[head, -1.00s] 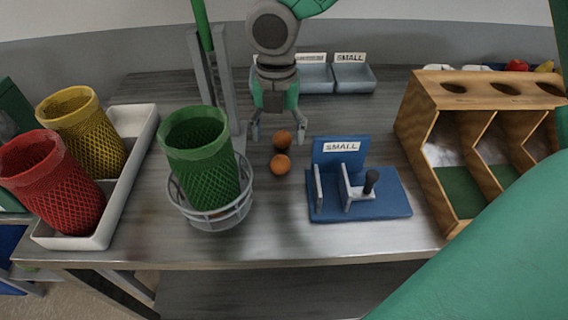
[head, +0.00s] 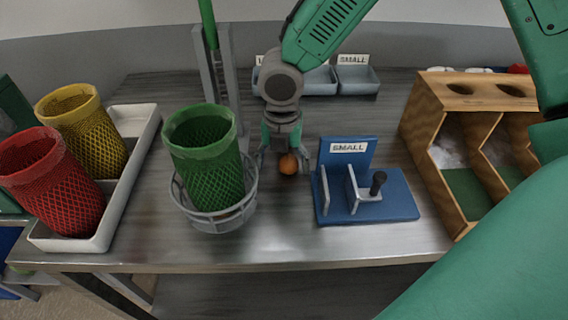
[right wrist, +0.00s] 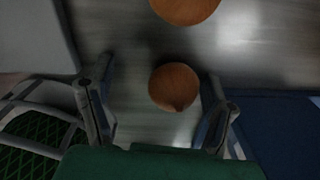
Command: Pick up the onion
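Two round orange-brown onions are on the metal table. The nearer onion (head: 288,164) shows under my right gripper (head: 284,162) in the head view. In the right wrist view, one onion (right wrist: 175,86) sits between the two spread fingers of the right gripper (right wrist: 158,105), with gaps on both sides. The other onion (right wrist: 185,8) is cut off by the top edge of that view. In the head view, the farther onion is hidden behind the gripper. The right gripper is open and points down. My left gripper is not in view.
A green mesh basket (head: 207,165) in a wire ring stands close left of the gripper. A blue stand marked SMALL (head: 372,195) is close right. A wooden divided box (head: 425,110) is farther right; a white tray (head: 125,190) holds red and yellow baskets. Table front is clear.

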